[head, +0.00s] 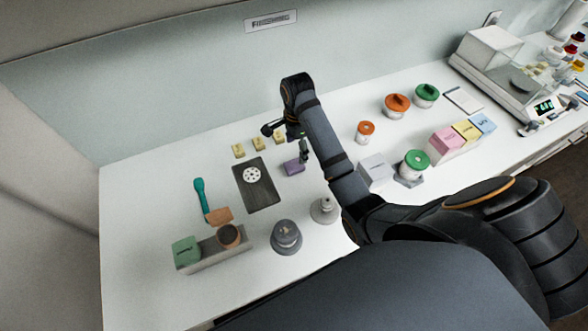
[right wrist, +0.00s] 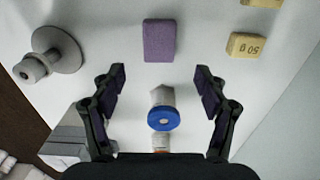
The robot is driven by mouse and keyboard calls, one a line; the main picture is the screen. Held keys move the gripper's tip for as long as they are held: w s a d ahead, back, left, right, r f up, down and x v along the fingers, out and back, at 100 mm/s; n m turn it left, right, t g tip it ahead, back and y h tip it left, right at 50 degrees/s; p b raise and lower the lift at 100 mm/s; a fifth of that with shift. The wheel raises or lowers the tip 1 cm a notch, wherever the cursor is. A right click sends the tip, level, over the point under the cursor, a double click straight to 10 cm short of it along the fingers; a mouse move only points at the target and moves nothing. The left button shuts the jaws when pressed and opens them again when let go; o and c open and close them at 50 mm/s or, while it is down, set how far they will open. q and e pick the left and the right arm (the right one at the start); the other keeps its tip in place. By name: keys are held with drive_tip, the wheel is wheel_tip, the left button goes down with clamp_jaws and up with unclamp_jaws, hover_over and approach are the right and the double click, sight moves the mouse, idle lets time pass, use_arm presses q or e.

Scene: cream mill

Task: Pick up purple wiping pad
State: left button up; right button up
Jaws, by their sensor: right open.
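The purple wiping pad (head: 293,168) lies flat on the white table, right of a dark board, in the head view. In the right wrist view the pad (right wrist: 159,40) is at the top centre, ahead of the fingertips and apart from them. My right gripper (head: 286,142) hangs over the table close to the pad. In the right wrist view the right gripper (right wrist: 160,80) is open, its fingers wide apart with no object gripped. My left gripper is not in view.
Between the fingers, as seen in the wrist view, stands a small blue-topped item (right wrist: 163,115). Yellow blocks (head: 259,144) lie behind the pad. The dark board (head: 262,190) holds a white perforated disc. A grey-white round piece (head: 324,209) stands in front. Lidded jars (head: 397,106) stand to the right.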

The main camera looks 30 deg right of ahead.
sight(296, 164)
drive_tip(key=f, duration=0.1)
drive_tip(key=w+f, duration=0.1)
drive_tip(key=shift+f, duration=0.3)
drive_tip(key=shift+s+a+f+p, duration=0.1)
drive_tip(key=shift+s+f+p, duration=0.4)
drive_tip(key=shift+p, duration=0.35)
wheel_tip(296, 164, down, 4)
drive_tip(key=shift+s+r+p, duration=0.1)
drive_tip(key=shift+r+p, duration=0.1)
drive_tip(key=shift+p, duration=0.2)
drive_tip(key=shift+f, duration=0.2)
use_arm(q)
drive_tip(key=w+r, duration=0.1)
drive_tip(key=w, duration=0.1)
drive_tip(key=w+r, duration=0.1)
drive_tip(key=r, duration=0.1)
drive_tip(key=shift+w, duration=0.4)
use_arm(e)
drive_tip(key=c, duration=0.9)
